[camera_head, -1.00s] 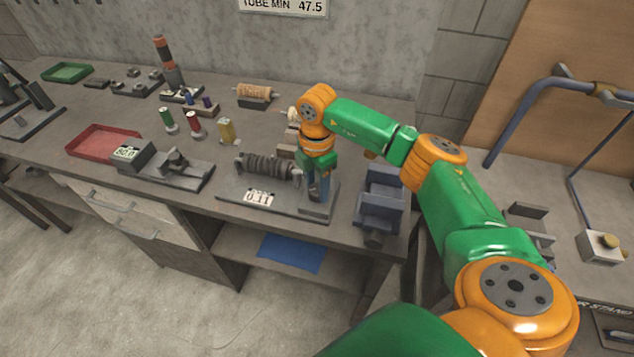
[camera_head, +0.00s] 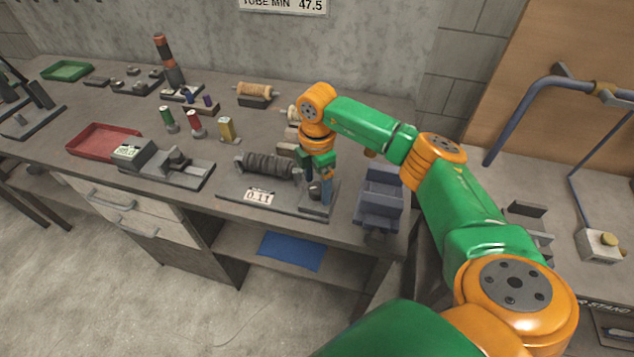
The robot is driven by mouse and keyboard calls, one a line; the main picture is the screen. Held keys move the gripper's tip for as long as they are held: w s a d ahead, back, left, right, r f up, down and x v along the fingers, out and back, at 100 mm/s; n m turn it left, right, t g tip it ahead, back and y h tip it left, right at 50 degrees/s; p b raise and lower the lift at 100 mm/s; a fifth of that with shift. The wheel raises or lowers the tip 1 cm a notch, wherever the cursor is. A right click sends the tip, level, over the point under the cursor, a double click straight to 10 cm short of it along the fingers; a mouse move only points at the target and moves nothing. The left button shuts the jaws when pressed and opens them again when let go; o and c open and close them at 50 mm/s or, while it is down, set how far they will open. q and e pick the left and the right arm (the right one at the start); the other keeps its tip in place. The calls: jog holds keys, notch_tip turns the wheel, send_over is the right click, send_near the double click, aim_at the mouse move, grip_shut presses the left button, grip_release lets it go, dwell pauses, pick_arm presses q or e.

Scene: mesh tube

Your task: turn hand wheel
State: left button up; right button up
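A grey winding fixture with a base plate (camera_head: 233,194) stands near the front edge of the bench. It carries a dark ribbed roll (camera_head: 266,166) and a tag reading 0.11. A small dark round part, seemingly the hand wheel (camera_head: 314,189), shows at the right end of the fixture, partly hidden by my gripper. My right gripper (camera_head: 319,185) points down at this end, with a blue-grey finger close beside the wheel. Whether the fingers touch or grip it is too small to tell. My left gripper is not in view.
A blue-grey block (camera_head: 379,198) stands just right of the fixture, near the bench corner. A grey device with a small display (camera_head: 132,153) and a red tray (camera_head: 96,142) lie left. Coloured spools, including a yellow one (camera_head: 227,130), stand behind.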

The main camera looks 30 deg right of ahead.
aim_at(317, 187)
notch_tip(317, 187, up, 6)
jog(key=shift+r+b, duration=0.15)
jog(key=shift+b, duration=0.85)
jog(key=shift+r, duration=0.4)
